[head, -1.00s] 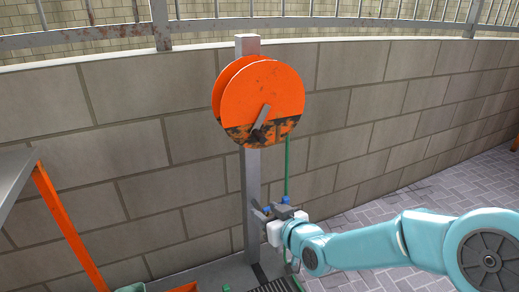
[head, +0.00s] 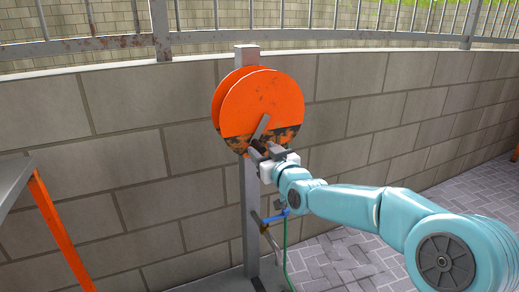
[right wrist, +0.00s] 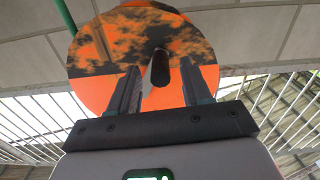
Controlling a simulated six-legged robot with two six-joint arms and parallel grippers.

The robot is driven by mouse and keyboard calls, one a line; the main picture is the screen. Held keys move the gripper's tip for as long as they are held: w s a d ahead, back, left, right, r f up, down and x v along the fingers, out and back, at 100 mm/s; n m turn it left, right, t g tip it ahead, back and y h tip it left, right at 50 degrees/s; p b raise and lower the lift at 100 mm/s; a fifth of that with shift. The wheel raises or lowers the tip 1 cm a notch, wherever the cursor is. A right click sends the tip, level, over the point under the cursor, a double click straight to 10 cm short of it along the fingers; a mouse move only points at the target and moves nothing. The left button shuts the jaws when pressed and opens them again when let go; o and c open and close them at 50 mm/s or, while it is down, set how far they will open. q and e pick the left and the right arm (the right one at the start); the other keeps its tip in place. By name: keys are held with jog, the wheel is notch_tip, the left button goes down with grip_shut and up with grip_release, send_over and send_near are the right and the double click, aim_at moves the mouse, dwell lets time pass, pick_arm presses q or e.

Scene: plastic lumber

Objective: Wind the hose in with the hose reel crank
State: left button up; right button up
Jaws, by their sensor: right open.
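The hose reel (head: 262,98) is a pair of orange discs, scuffed dark below, on a grey post (head: 250,190). Its grey crank arm (head: 261,127) slants down and left across the front disc. My right gripper (head: 262,151) is at the lower edge of the disc, by the crank's lower end. In the right wrist view the dark crank handle (right wrist: 160,68) shows between the two open fingers (right wrist: 160,75), apart from both. The green hose (head: 285,258) hangs low by the post, and a green length (right wrist: 65,14) shows in the right wrist view. My left gripper is out of view.
A tap with a blue handle (head: 275,216) sits on the post below my right gripper. A block wall (head: 400,125) with a railing (head: 320,22) stands behind. A grey bench with an orange leg (head: 62,235) is at the left. Paving (head: 345,258) lies clear at the right.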

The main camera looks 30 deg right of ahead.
jog(key=shift+w, duration=1.4)
grip_shut()
jog(key=shift+a, duration=0.1)
